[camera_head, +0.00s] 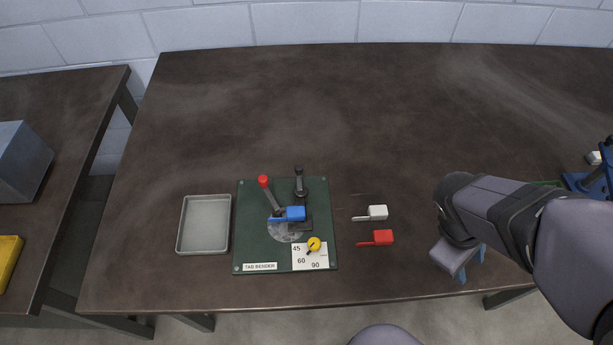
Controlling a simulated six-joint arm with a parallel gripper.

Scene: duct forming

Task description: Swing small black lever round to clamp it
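The small black lever (299,181) stands at the back of a green bender plate (250,240) labelled TAB BENDER, its handle pointing away toward the back of the table. A blue piece (293,213) lies across the bender's round metal disc (279,229), in front of the black lever's base. A longer lever with a red knob (264,181) rises just left of the black one. My gripper (471,267) is far to the right of the plate, near the table's front edge. Its two blue fingertips look apart with nothing between them.
A yellow knob (314,243) sits on a white card marked 45, 60, 90. A grey tray (180,235) stands left of the plate. A white piece (378,212) and a red piece (383,237) lie between plate and gripper. The back of the table is clear.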

